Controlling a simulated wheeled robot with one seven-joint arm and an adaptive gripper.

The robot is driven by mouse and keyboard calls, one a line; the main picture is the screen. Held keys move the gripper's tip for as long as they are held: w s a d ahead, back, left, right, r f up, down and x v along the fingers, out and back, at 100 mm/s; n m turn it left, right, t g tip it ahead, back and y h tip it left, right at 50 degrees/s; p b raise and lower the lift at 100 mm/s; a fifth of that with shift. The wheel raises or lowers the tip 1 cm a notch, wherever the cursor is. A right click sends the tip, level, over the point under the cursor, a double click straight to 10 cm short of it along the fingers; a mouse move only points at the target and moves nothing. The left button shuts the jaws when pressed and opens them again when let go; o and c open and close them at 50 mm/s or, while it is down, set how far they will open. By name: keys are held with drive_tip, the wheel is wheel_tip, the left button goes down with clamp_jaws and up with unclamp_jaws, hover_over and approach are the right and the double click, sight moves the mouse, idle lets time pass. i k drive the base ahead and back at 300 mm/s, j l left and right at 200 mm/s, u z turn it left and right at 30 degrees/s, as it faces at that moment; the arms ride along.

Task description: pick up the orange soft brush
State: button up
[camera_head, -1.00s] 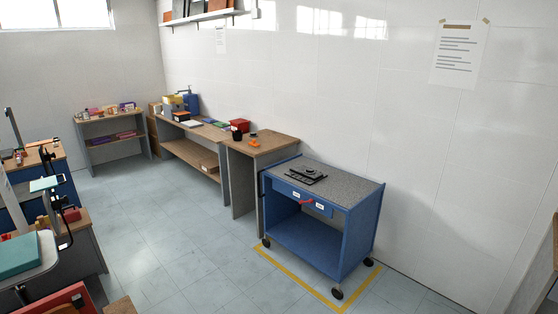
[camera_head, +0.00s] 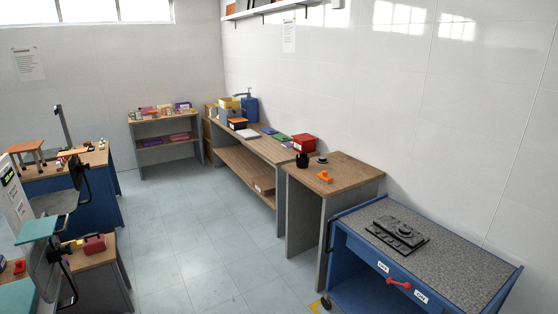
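A small orange object (camera_head: 324,176), which looks like the orange soft brush, lies on the small wooden-topped table (camera_head: 350,168) right of centre. It is too small to make out its bristles. A dark cup-like object (camera_head: 302,160) and a small dark round item (camera_head: 321,160) stand behind it on the same table. My gripper is not in view, so its state does not show.
A blue cart (camera_head: 440,262) with a black device (camera_head: 397,233) on top stands at the right, beside the table. A long bench (camera_head: 232,137) runs back along the wall. Benches and stands crowd the left. The floor (camera_head: 190,230) between is clear.

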sight(323, 176)
drive_tip(key=i+j+u, duration=0.2)
drive_tip(key=i, duration=0.55)
drive_tip(key=i+l+u, duration=0.2)
drive_tip(key=i, duration=0.5)
drive_tip(key=i+u, duration=0.2)
drive_tip(key=i, duration=0.55)
drive_tip(key=i+z, duration=0.35)
drive_tip(key=i, duration=0.15)
drive_tip(key=i+j+z, duration=0.15)
drive_tip(key=i+z, duration=0.2)
drive_tip(key=i, duration=0.15)
drive_tip(key=i+z, duration=0.3)
drive_tip(key=z, duration=0.15)
drive_tip(key=i+z, duration=0.25)
drive_tip(key=z, duration=0.2)
drive_tip(key=i+j+z, duration=0.25)
drive_tip(key=z, duration=0.2)
